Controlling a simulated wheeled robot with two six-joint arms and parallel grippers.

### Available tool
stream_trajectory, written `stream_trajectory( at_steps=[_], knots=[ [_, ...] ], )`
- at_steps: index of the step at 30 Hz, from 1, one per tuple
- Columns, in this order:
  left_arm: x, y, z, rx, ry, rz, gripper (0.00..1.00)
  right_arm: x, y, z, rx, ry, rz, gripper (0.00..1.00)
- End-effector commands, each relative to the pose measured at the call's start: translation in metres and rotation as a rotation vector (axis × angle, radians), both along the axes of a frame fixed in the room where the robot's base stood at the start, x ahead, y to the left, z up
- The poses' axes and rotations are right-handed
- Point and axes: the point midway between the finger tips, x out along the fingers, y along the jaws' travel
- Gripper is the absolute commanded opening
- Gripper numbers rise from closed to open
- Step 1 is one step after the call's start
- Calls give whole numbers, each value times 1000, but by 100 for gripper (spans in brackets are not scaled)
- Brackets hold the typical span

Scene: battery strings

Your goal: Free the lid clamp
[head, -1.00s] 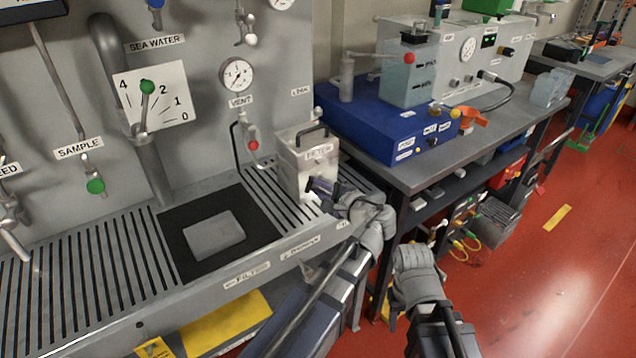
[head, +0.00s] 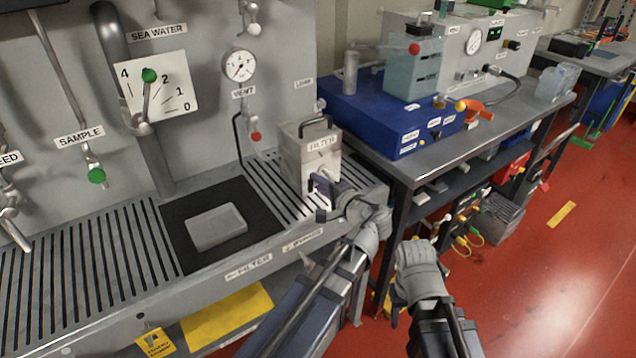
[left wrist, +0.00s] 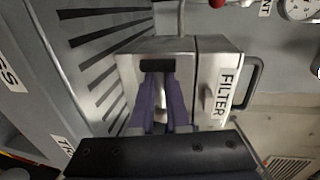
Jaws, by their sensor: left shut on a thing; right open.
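The metal filter box (head: 296,165) stands at the right end of the slatted bench, with a dark handle on its lid and a FILTER label. In the left wrist view the box (left wrist: 131,82) lies sideways, with a seam between body and lid (left wrist: 214,60). My left gripper (head: 318,188) is at the box's front face. Its purple fingers (left wrist: 160,82) are shut on a dark piece there (left wrist: 156,65), seemingly the lid clamp; the fingers hide most of it. My right gripper (head: 422,258) is apart from the box, over the floor; its fingers are hard to make out.
A black mat with a grey block (head: 216,227) lies left of the box. Behind are the wall panel with the VENT gauge (head: 238,65) and valves. A blue case (head: 385,115) stands on the side table to the right. The red floor (head: 540,270) is open at the right.

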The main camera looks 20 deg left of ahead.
Motion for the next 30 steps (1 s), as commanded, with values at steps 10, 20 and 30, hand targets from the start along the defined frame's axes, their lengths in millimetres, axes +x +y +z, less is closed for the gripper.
stream_trajectory(
  at_steps=[10, 20, 30],
  knots=[
    [-1, 0, -2, -8, 1, 2, 23, 0, 0, -1, 0, 0, 0, 50],
    [0, 0, -1, -4, 0, 0, 43, 0, 0, 0, 0, 0, 0, 50],
    [-5, 2, 3, -3, 0, 1, 43, 0, 0, 4, 0, 0, 0, 50]
  ],
)
